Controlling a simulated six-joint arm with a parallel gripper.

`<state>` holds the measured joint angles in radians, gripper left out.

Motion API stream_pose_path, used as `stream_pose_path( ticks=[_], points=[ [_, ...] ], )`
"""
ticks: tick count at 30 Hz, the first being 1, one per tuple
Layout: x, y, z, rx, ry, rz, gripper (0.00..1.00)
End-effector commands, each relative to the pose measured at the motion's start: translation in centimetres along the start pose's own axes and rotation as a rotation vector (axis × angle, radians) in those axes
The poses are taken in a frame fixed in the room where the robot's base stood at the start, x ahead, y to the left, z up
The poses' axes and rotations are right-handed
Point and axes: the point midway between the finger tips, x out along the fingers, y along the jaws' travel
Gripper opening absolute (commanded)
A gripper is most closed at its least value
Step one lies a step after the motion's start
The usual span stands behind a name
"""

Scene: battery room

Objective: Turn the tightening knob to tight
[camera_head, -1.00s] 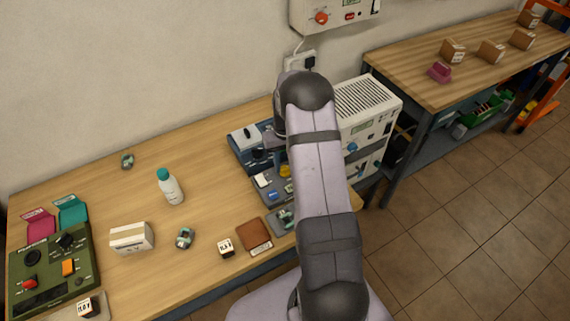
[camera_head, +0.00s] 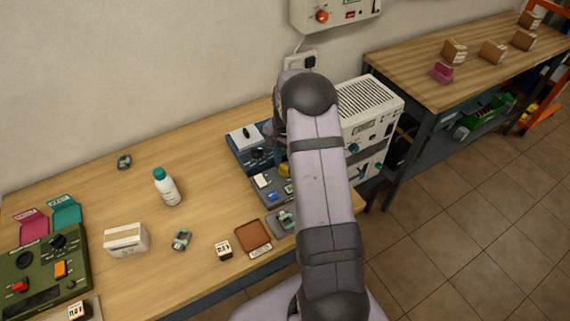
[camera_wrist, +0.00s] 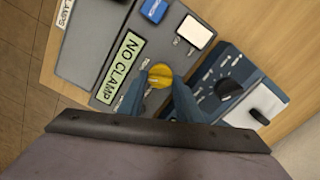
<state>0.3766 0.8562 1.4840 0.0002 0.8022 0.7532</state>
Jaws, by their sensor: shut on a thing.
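The yellow tightening knob (camera_wrist: 158,75) sits on a grey panel (camera_wrist: 90,45) beside a green display reading "NO CLAMP" (camera_wrist: 119,68). Small white lettering surrounds the knob; I cannot read its setting surely. My gripper (camera_wrist: 160,79) has its two blue-grey fingers on either side of the knob, shut on it. In the head view a bit of the yellow knob (camera_head: 284,170) shows beside my arm, which hides the gripper there.
A blue unit with a black dial (camera_wrist: 230,88) stands right next to the panel. A white-topped blue device (camera_head: 245,135), a brown tray (camera_head: 253,235), a bottle (camera_head: 166,187) and a green control box (camera_head: 40,270) are on the bench.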

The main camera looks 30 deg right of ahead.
Motion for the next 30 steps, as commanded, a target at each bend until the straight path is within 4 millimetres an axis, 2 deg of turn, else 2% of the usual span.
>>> stream_pose_path(
  ticks=[6,15,30],
  points=[
    [-0.04,-0.07,-0.09,0.182,0.003,-0.002,0.09],
    [-0.09,-0.07,-0.11,0.346,0.003,-0.003,0.09],
    [-0.15,-0.07,-0.13,0.403,0.003,-0.003,0.09]
  ],
)
